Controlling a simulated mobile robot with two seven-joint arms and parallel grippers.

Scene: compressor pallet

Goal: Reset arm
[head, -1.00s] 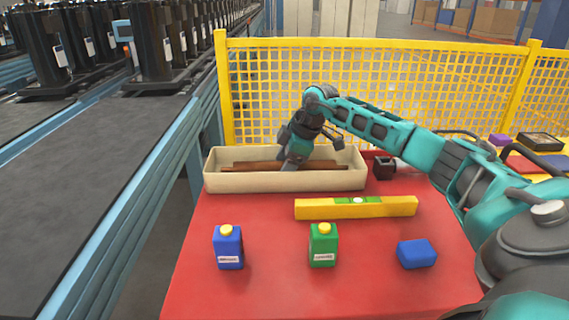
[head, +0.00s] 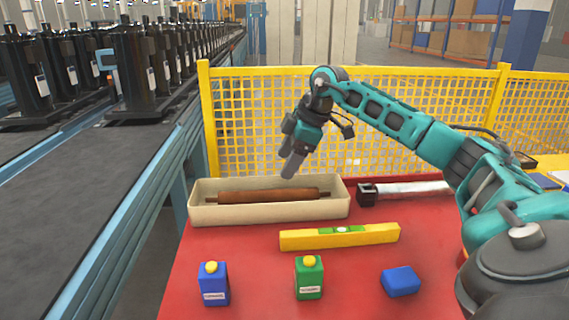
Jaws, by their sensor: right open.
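My right arm comes in from the right over the red table, and its gripper (head: 290,170) points down above the cream tray (head: 235,212). The gripper is open and apart from the tray and what lies in it. In the tray lies a brown rolling-pin-like rod (head: 268,196), lengthwise and at rest. My left gripper is not in the picture.
On the red table (head: 340,268) are a yellow spirit level (head: 375,234), a blue bottle (head: 213,284), a green bottle (head: 309,278), a blue block (head: 400,281) and a black-headed tool (head: 367,194). A yellow mesh fence (head: 240,125) stands behind; a conveyor (head: 90,190) runs left.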

